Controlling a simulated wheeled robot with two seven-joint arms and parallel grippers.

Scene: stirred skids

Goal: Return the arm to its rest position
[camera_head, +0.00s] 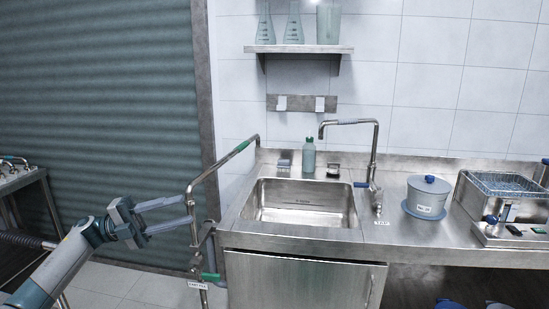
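My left gripper (168,213) is at the lower left of the head view, at the end of my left arm (62,262), which comes in from the lower left corner. Its two grey fingers point right and are spread apart. Nothing shows between them. The fingertips lie close in the picture to the standing metal pipe (192,215) left of the sink; I cannot tell whether they touch it. My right arm and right gripper are not in view.
A steel counter with a sink (304,228) and tap (374,155) stands ahead. On it are a green bottle (309,157), a lidded grey pot (426,197) and a steel bath (500,196). A shelf (300,49) holds glassware. A metal stand (22,185) is at the left; floor between is clear.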

